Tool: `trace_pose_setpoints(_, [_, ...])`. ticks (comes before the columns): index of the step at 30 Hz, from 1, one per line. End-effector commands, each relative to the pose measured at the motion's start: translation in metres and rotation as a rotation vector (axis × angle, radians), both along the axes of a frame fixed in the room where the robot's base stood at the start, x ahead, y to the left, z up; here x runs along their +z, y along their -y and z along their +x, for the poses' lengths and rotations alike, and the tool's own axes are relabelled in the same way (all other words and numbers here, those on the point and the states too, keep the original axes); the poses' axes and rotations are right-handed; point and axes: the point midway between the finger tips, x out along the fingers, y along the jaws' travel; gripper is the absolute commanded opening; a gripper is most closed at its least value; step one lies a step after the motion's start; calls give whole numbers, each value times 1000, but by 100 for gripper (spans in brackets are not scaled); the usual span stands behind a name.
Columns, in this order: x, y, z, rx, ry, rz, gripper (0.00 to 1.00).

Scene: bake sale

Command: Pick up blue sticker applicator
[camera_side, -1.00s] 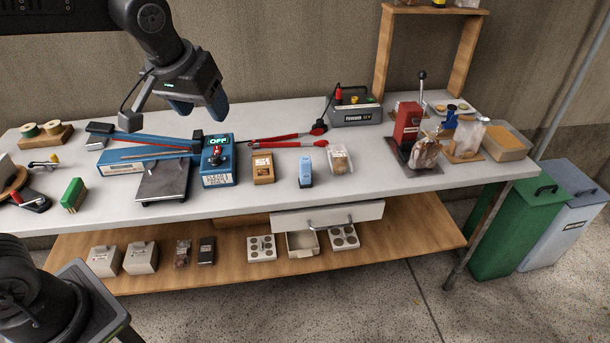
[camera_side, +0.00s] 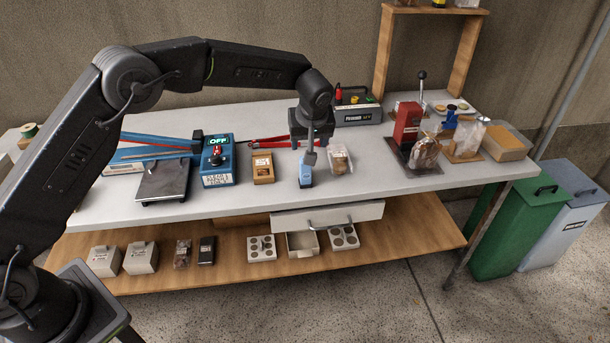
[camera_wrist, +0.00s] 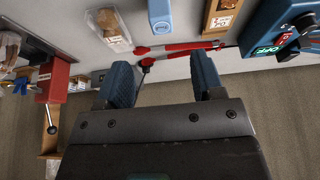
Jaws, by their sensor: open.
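The blue sticker applicator (camera_side: 305,178) is a small light-blue upright block near the table's front edge, and it also shows at the top middle of the wrist view (camera_wrist: 160,14). In the side view, my gripper (camera_side: 305,155) hangs pointing down at its top and hides part of it. In the wrist view, the two dark-blue fingers (camera_wrist: 163,72) stand apart with nothing between them. The applicator lies beyond the fingertips there, roughly in line with the gap. I cannot tell whether a finger touches it.
Red tool handles (camera_side: 265,143) lie behind. A blue OFF switch box (camera_side: 218,165) stands further left. An open drawer (camera_side: 328,215) juts out below the table.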

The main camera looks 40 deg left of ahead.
Motion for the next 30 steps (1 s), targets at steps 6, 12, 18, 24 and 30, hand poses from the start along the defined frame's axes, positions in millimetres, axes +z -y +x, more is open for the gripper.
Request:
trace_pose_setpoints(6, [-41, -12, 11, 0, -3, 2, 62])
trace_pose_setpoints(12, [-58, -18, 17, -1, -1, 1, 62])
trace_pose_setpoints(18, [-77, -22, 19, -1, -3, 0, 62])
trace_pose_setpoints(24, [-103, -28, 25, -2, -2, -1, 62])
trace_pose_setpoints(30, [-109, -30, 27, -2, -1, -1, 62])
